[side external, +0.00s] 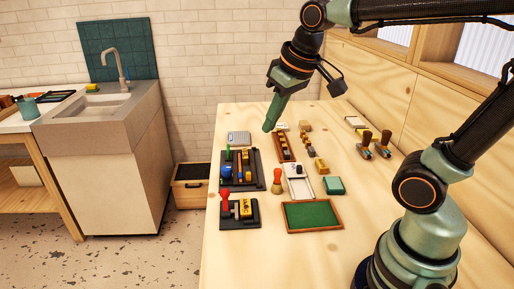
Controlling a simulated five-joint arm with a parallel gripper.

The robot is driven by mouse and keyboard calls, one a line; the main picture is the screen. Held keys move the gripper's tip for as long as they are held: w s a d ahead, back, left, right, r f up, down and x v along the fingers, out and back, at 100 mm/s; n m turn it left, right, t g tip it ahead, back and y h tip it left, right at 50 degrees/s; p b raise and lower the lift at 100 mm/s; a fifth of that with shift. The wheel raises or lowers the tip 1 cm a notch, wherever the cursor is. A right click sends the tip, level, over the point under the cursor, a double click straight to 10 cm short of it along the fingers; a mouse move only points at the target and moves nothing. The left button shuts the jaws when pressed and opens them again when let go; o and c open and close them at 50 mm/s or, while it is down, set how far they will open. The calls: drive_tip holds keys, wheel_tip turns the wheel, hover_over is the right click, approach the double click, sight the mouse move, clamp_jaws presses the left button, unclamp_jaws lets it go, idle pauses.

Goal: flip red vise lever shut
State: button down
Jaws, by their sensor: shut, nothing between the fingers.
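A small vise with a dark base (228,222) sits at the near left of the wooden table. Its red lever (225,198) stands roughly upright, with a rounded knob on top. A yellow and silvery block (244,208) shows on the same base, just right of the lever. My gripper (268,129) is shut and empty, pointing down over the far part of the table. It is well behind and above the vise, apart from the lever.
A dark tray (258,184) with blue, yellow and green pieces lies just behind the vise. A green board (312,215) lies right of the vise. Stamps (383,142) stand farther back. The table's near part is clear.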

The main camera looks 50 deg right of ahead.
drive_tip(key=r+g, duration=0.2)
hover_over(225, 200)
drive_tip(key=s+d, duration=0.3)
drive_tip(key=s, duration=0.1)
drive_tip(key=w+a+f+g, duration=0.25)
drive_tip(key=w+f, duration=0.35)
drive_tip(key=w, duration=0.4)
drive_tip(key=w+f+g, duration=0.2)
drive_tip(key=w+f, duration=0.1)
drive_tip(key=f, duration=0.5)
drive_tip(key=shift+w+m, duration=0.25)
drive_tip(key=shift+m, duration=0.15)
drive_tip(key=shift+d+f, duration=0.1)
drive_tip(key=f, duration=0.3)
drive_tip(key=s+f, duration=0.1)
drive_tip(key=f, duration=0.5)
drive_tip(key=shift+s+d+f, duration=0.25)
drive_tip(key=shift+s+d, duration=0.05)
drive_tip(key=shift+s, duration=0.05)
drive_tip(key=shift+s+a+f, duration=0.1)
drive_tip(key=shift+s+f, duration=0.05)
drive_tip(key=shift+s, duration=0.85)
drive_tip(key=shift+s+a+f, duration=0.1)
drive_tip(key=shift+s, duration=0.85)
